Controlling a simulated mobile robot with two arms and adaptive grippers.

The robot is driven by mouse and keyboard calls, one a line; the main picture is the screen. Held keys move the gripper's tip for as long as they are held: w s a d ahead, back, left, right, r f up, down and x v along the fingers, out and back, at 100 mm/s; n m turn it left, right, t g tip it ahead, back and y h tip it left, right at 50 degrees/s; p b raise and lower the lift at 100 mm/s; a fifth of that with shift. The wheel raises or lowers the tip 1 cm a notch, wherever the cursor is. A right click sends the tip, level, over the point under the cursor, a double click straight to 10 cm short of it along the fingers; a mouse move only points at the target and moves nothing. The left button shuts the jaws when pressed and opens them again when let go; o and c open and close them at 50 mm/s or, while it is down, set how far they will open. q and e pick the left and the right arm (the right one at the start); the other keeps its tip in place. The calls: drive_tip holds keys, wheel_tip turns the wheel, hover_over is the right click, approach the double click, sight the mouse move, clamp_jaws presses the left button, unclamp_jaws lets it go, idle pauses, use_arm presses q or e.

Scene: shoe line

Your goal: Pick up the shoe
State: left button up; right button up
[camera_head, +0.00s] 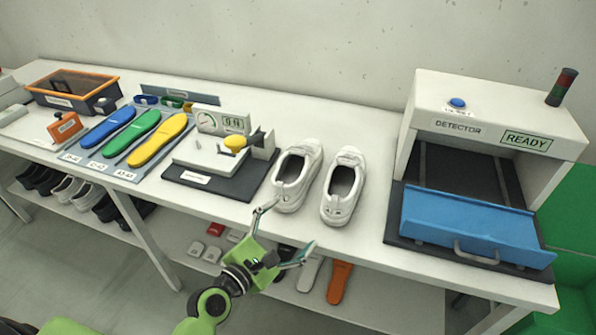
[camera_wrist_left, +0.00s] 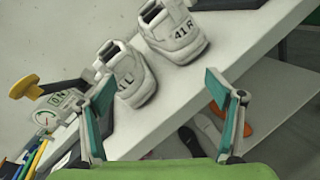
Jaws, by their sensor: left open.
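Two white shoes stand side by side upright on the white table, heels towards me. The left shoe (camera_head: 297,176) and the right shoe (camera_head: 343,187) both show in the head view. In the left wrist view the left shoe (camera_wrist_left: 127,76) is marked "1L" in part and the right shoe (camera_wrist_left: 176,34) is marked "41R". My left gripper (camera_head: 284,228) is open and empty, in front of the table edge and below the shoes in the picture. Its two fingers also show in the left wrist view (camera_wrist_left: 153,88), spread apart and not touching a shoe. My right gripper is not seen.
A dark-based device with a gauge and yellow knob (camera_head: 235,143) stands left of the shoes. Blue, green and yellow insoles (camera_head: 157,140) lie further left. A detector (camera_head: 485,130) with a blue flap (camera_head: 470,226) stands right. Bare table lies between the shoes and detector. Shoes and insoles sit on the lower shelf.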

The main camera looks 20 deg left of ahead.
sight(293, 182)
use_arm(q)
drive_tip(key=w+a+n+y, duration=0.1)
drive_tip(key=a+n, duration=0.1)
drive_tip(key=n, duration=0.1)
drive_tip(key=w+a+r+n+t+y, duration=0.1)
drive_tip(key=a+n, duration=0.1)
drive_tip(key=n, duration=0.1)
drive_tip(key=w+a+n+t+y, duration=0.1)
drive_tip(key=a+n, duration=0.1)
drive_tip(key=n, duration=0.1)
drive_tip(key=shift+w+a+r, duration=0.1)
drive_tip(key=shift+r, duration=0.25)
drive_tip(key=w, duration=0.2)
drive_tip(key=w+p, duration=0.1)
drive_tip(key=w, duration=0.4)
drive_tip(key=shift+w+d, duration=0.15)
drive_tip(key=shift+d, duration=0.15)
drive_tip(key=w, duration=0.3)
drive_tip(key=w+p, duration=0.1)
drive_tip(key=w, duration=0.1)
drive_tip(key=shift+w+d, duration=0.1)
drive_tip(key=shift+d, duration=0.3)
drive_tip(key=shift+w, duration=0.5)
drive_tip(key=shift+s, duration=0.1)
drive_tip(key=c, duration=1.5)
